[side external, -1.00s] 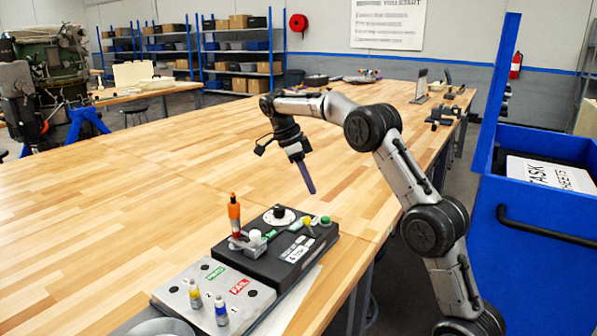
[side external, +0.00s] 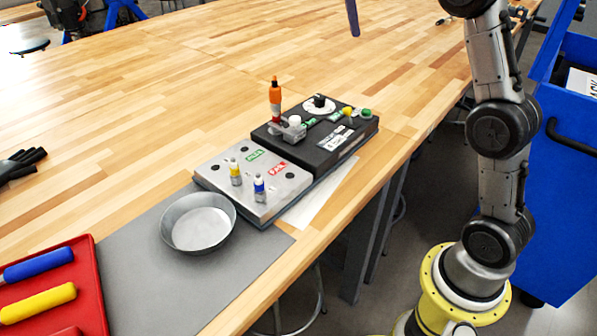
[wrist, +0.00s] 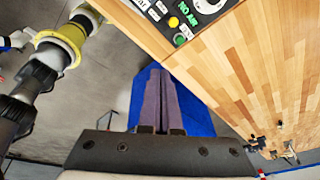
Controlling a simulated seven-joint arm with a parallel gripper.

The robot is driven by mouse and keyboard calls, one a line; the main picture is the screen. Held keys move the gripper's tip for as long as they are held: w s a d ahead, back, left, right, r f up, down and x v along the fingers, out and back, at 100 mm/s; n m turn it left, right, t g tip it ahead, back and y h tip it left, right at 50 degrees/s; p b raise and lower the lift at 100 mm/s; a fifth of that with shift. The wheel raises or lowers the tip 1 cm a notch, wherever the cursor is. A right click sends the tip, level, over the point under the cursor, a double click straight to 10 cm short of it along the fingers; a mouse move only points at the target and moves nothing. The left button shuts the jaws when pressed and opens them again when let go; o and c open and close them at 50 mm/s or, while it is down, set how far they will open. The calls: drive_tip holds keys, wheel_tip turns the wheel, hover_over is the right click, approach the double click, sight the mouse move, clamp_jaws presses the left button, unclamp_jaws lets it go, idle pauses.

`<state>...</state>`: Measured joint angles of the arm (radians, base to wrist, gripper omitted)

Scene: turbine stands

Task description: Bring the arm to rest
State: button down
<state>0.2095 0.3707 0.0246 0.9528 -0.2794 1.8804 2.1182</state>
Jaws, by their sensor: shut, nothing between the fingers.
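My gripper's fingers (wrist: 158,80) are purple, long and pressed together, with nothing between them, in the wrist view. Behind them lie the blue cart and grey floor. In the side external view only the lower end of my gripper's fingers (side external: 353,22) shows at the top edge, pointing down in the air beyond the black box. The fingers appear clear of all objects.
The wooden bench (side external: 140,110) holds a black box (side external: 345,145), a metal stand (side external: 222,190) with yellow and blue bottles, an orange-topped tool (side external: 275,95), a metal bowl (side external: 200,240) and a red tray (side external: 85,270). A blue cart (side external: 560,200) stands right. The bench beyond the box is largely bare.

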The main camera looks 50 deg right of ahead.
drive_tip(key=s+a+n+t, duration=0.2)
drive_tip(key=s+a+n, duration=0.3)
drive_tip(key=s, duration=0.3)
drive_tip(key=s+a+n+t, duration=0.2)
drive_tip(key=s+a+n, duration=0.25)
drive_tip(key=s, duration=0.35)
drive_tip(key=s+a+f+n+t+y, duration=0.1)
drive_tip(key=s+a+f+n, duration=0.1)
drive_tip(key=f+n, duration=0.5)
drive_tip(key=s+a+f+n+t+y, duration=0.1)
drive_tip(key=s+f+n, duration=0.4)
drive_tip(key=n, duration=0.6)
wheel_tip(320, 180, down, 2)
drive_tip(key=shift+s+a+f+t+y, duration=0.1)
drive_tip(key=shift+s+a+t+y, duration=0.15)
drive_tip(key=shift+a+t+y, duration=0.5)
